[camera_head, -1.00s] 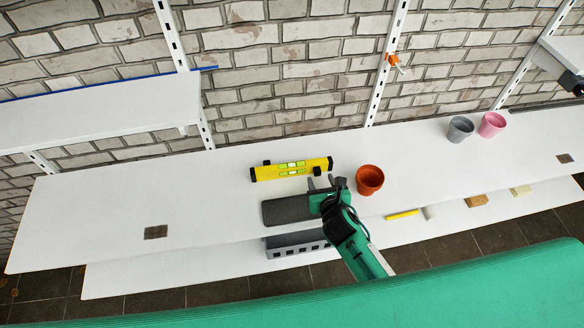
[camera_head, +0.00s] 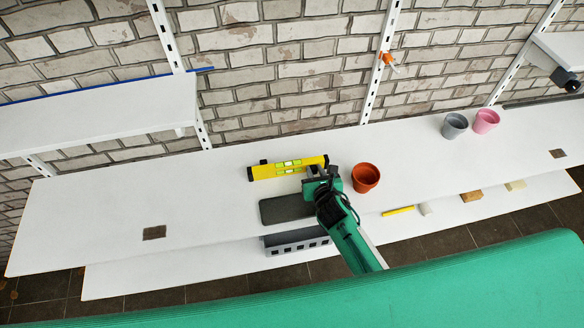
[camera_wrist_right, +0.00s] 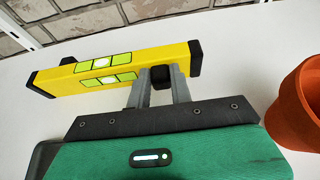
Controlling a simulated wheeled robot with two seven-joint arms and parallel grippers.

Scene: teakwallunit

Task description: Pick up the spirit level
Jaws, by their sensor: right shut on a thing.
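The yellow spirit level (camera_head: 266,174) with black ends and green vials lies on the white shelf (camera_head: 100,205), near the wall. It also shows in the right wrist view (camera_wrist_right: 60,80). My right gripper (camera_head: 315,171) is at the level's right part. In the right wrist view its two grey fingers (camera_wrist_right: 162,84) are shut on a black block on the near side of the level. The level appears to rest on the shelf. My left gripper is not in view.
A terracotta pot (camera_head: 366,180) stands close to the right of my right gripper. A dark grey flat thing (camera_head: 282,209) lies just in front of the level. Grey (camera_head: 454,127) and pink (camera_head: 487,122) pots stand further right. The shelf's left part is mostly clear.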

